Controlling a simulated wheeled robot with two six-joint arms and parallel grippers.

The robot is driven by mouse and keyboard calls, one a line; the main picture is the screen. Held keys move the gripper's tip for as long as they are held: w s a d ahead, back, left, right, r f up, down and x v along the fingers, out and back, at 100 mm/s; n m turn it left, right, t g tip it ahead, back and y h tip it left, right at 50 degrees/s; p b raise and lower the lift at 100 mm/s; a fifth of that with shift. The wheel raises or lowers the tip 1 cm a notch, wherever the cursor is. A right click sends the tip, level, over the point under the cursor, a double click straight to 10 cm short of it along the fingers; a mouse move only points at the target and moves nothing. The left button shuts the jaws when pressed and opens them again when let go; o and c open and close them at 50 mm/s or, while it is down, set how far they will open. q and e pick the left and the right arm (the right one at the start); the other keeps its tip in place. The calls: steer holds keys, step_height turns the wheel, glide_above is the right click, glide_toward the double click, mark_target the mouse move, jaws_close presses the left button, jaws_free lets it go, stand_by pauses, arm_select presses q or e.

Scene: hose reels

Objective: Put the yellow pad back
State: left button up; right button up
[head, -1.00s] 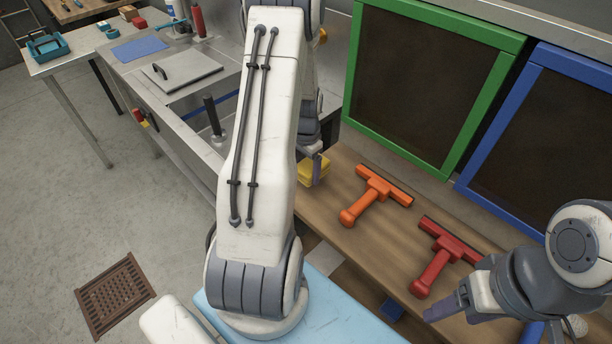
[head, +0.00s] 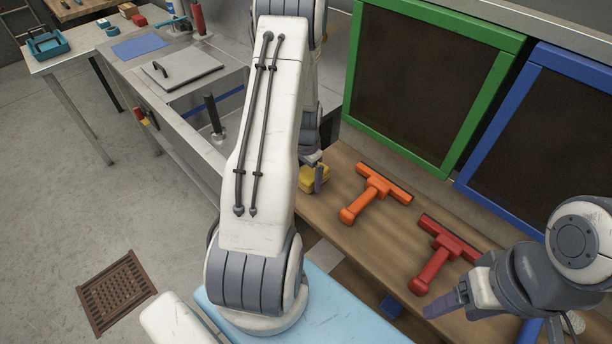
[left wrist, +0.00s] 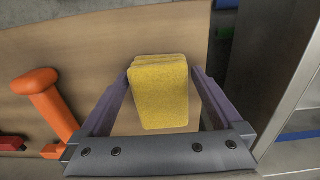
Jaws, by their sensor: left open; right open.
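The yellow pad (left wrist: 160,98) lies on the wooden bench top, and in the left wrist view it looks like a small stack of layers. It also shows in the head view (head: 308,178), partly hidden by my left gripper (head: 320,178). In the left wrist view the fingers of my left gripper (left wrist: 160,100) are open, one on either side of the pad, with a gap on the right; I cannot tell if the left finger touches it. My right gripper (head: 445,306) is open and empty near the bench's front edge.
An orange squeegee (head: 372,192) and a red squeegee (head: 438,255) lie on the wooden bench (head: 385,235) right of the pad. Green-framed (head: 430,85) and blue-framed (head: 545,130) panels stand behind. A metal sink counter (head: 170,110) is on the left.

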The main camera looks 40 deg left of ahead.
mark_target(306, 176)
arm_select(q)
step_height(306, 176, up, 12)
steer(key=b, duration=0.1)
steer(key=s+d+r+m, duration=0.1)
steer(key=d+r+m, duration=0.15)
steer(key=d, duration=0.75)
steer(key=s+d+r+m, duration=0.1)
steer(key=d+r, duration=0.3)
steer(key=d, duration=0.7)
steer(key=s+d+r+m, duration=0.1)
steer(key=s+d+r, duration=0.1)
steer(key=s+d, duration=0.4)
steer(key=s+d+r+m+h, duration=0.1)
steer(key=s+d+m, duration=0.1)
steer(key=s+d, duration=0.5)
steer(key=s, duration=0.4)
steer(key=shift+r, duration=0.35)
